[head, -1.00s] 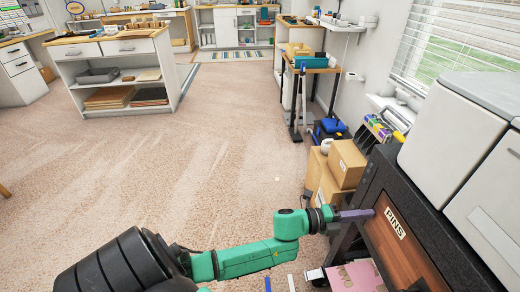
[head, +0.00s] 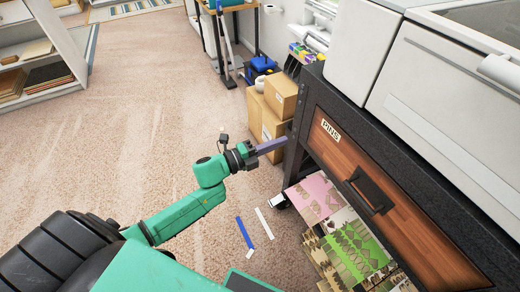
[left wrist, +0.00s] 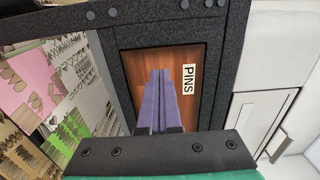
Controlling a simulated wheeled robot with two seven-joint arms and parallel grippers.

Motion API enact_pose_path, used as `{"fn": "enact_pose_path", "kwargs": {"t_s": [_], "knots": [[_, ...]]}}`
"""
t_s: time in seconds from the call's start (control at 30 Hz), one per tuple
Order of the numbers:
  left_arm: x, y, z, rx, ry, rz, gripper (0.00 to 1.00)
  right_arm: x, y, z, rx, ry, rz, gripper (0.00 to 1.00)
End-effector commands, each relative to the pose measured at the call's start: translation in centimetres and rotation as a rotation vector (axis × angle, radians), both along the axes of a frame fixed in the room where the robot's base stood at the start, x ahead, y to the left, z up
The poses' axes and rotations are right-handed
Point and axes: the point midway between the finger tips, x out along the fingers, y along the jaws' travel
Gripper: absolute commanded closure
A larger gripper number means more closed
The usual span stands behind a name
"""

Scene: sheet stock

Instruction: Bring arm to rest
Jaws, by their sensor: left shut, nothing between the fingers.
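My left arm is green and comes in from the left in the head view. Its gripper (head: 270,146) has purple fingers, shut and empty, pointing right toward the near corner of the dark bench frame. In the left wrist view the shut fingers (left wrist: 160,95) lie in front of the wooden drawer front (left wrist: 195,70) labelled PINS. The same PINS drawer (head: 390,200) shows in the head view, with a dark handle (head: 370,190). Whether the fingertips touch anything I cannot tell. My right gripper is not in view.
Patterned sheets (head: 350,240) lie under the drawer. Cardboard boxes (head: 272,105) stand beyond the gripper. Blue (head: 245,232) and white (head: 264,222) strips lie on the carpet. A white machine (head: 440,80) sits on the bench. Open carpet (head: 120,150) spreads to the left.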

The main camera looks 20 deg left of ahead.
Motion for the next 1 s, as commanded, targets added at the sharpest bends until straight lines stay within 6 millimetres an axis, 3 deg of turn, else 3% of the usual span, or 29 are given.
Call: {"fn": "enact_pose_path", "kwargs": {"t_s": [0.2,0.47,0.57,0.67,0.77,0.8,0.87,0.9,1.0], "knots": [[-3.3,2.7,-0.1,0.001,0.002,-0.001,1.0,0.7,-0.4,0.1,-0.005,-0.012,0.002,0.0],[-3.8,3.2,0.0,0.001,-0.001,-0.001,1.0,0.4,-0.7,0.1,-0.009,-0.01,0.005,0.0],[-3.6,3.8,-1.0,-0.014,0.033,0.028,1.0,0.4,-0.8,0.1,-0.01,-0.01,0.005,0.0],[-2.9,6.5,-5.4,-0.073,0.174,0.146,1.0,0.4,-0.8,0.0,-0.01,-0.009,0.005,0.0],[-3.4,10.5,-13.2,-0.178,0.408,0.344,1.0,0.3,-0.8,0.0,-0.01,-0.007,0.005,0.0],[-4.3,12.1,-16.6,-0.226,0.511,0.43,1.0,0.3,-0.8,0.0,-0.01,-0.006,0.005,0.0],[-6.3,13.9,-21.7,-0.296,0.661,0.559,1.0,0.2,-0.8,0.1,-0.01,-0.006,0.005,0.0],[-8.1,14.9,-25.0,-0.342,0.758,0.644,1.0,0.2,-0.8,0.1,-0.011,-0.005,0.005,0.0],[-13.7,16.2,-32.4,-0.445,0.991,0.85,1.0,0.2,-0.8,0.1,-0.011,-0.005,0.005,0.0]]}}
